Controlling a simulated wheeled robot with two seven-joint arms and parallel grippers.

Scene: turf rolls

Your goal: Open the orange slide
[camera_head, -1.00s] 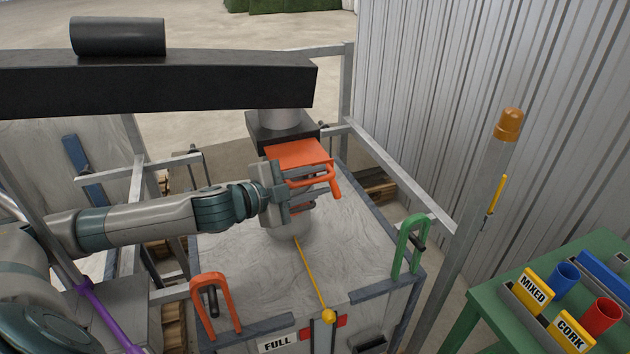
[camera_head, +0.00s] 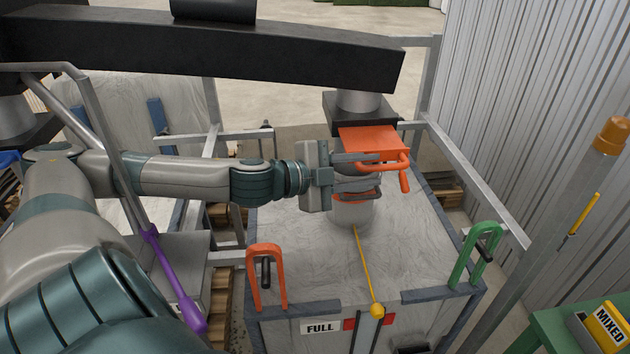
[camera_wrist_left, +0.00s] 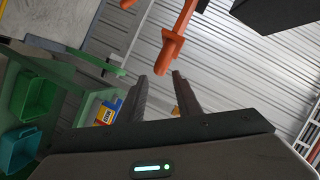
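The orange slide (camera_head: 368,141) is a flat plate under the black block of a hopper spout, with a looped handle (camera_head: 405,176) hanging at its right front. My left gripper (camera_head: 382,172) comes in from the left, in front of the spout and beside the handle. Its fingers point right and are apart. In the left wrist view my left gripper (camera_wrist_left: 160,82) shows empty fingers with a narrow gap. The orange handle (camera_wrist_left: 172,48) shows just past the fingertips there; I cannot tell whether they touch. My right gripper is not in view.
A grey bulk bag (camera_head: 410,240) fills the frame below, its neck (camera_head: 350,211) under the spout and a yellow cord (camera_head: 364,262) hanging forward. An orange hoop (camera_head: 266,275) and a green hoop (camera_head: 477,252) stand at its front corners. A post (camera_head: 560,230) stands right.

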